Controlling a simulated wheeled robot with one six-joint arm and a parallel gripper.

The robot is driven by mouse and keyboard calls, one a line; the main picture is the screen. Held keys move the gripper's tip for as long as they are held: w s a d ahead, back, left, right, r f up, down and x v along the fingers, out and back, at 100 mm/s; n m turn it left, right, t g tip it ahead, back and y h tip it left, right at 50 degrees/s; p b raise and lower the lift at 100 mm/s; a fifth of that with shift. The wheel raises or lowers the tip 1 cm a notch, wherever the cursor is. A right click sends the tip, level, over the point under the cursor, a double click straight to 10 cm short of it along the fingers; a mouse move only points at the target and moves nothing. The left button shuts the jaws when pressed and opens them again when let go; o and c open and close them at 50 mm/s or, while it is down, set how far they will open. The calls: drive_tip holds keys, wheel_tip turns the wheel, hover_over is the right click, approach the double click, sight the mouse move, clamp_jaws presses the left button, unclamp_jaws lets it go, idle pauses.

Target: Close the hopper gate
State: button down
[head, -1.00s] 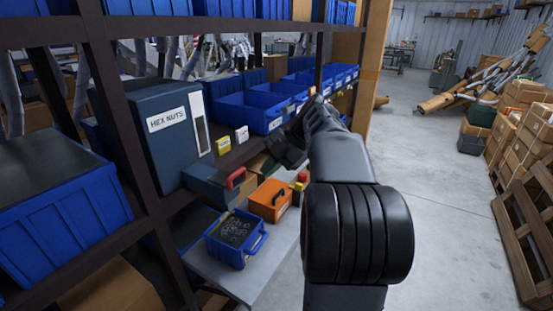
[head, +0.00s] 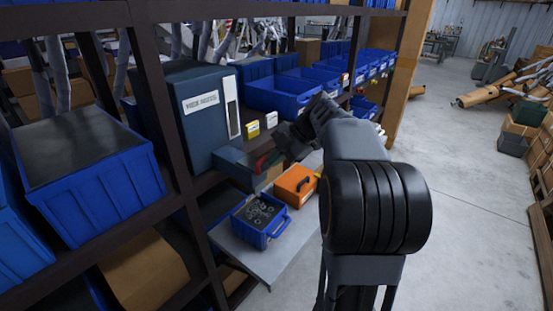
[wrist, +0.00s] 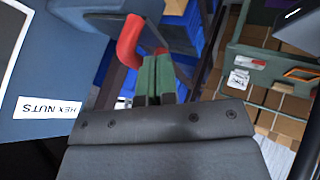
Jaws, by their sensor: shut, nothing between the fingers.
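The hopper (head: 200,130) is a dark blue-grey box labelled HEX NUTS on the shelf, with a pale window strip on its front. A lower outlet section (head: 232,160) projects from its base. The red gate handle (head: 265,160) is at that section, partly behind my gripper in the head view. My gripper (head: 280,150) is shut and empty beside the handle. In the wrist view the green fingers (wrist: 155,82) are together, with the curved red handle (wrist: 130,42) just left of them. Whether they touch it, and how far the gate is open, I cannot tell.
A blue bin (head: 272,232) with several nuts stands on the grey tray (head: 238,250) below the hopper. An orange case (head: 296,186) is beside it. Yellow and white small boxes and blue bins (head: 285,95) line the shelf. Shelf posts are close; open floor lies right.

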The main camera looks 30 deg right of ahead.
sight(254, 158)
drive_tip(key=w, duration=0.1)
drive_tip(key=w+a+b, duration=0.1)
drive_tip(key=shift+w+a+f, duration=0.1)
drive_tip(key=shift+w, duration=0.2)
drive_tip(key=shift+s, duration=0.1)
